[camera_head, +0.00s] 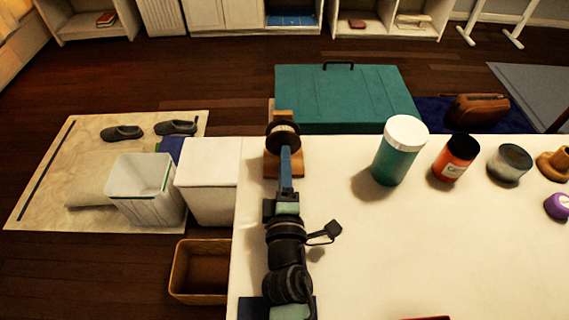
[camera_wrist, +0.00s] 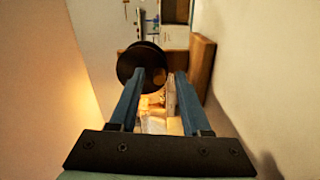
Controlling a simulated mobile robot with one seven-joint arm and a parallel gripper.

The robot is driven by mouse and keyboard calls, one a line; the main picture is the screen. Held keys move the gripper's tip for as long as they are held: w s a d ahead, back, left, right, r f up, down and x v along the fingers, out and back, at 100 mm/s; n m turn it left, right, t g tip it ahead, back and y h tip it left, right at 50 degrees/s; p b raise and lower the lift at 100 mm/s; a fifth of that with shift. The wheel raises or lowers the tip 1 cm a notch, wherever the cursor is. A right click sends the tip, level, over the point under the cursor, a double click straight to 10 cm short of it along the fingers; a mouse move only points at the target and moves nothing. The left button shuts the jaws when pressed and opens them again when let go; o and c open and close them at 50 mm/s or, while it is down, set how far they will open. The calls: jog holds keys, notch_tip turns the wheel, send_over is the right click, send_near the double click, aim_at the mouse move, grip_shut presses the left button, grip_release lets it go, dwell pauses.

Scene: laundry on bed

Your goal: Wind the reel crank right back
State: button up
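The reel (camera_head: 283,131) stands at the far left edge of the white surface, a dark spool on a wooden stand (camera_head: 271,163). In the wrist view the dark round reel disc (camera_wrist: 133,62) is just beyond my fingertips, with the brown stand (camera_wrist: 201,66) to its right. A small brown knob (camera_wrist: 157,77), apparently the crank handle, shows between the fingertips. My gripper (camera_head: 285,150) reaches the reel from the near side. In the wrist view my gripper (camera_wrist: 160,77) has its two blue fingers apart, with gaps beside the knob. The crank arm cannot be made out.
A green-and-white canister (camera_head: 398,152), an orange jar (camera_head: 455,158) and a grey jar (camera_head: 509,164) stand right of the reel. A teal chest (camera_head: 345,95) is behind. A white bin (camera_head: 143,187) and basket (camera_head: 201,270) are left. The middle of the surface is clear.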

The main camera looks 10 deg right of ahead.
jog(key=b+v, duration=0.2)
jog(key=v, duration=0.9)
jog(key=shift+s+f, duration=0.1)
jog(key=shift+s, duration=0.25)
jog(key=shift+s+a, duration=0.15)
jog(key=shift+s, duration=0.45)
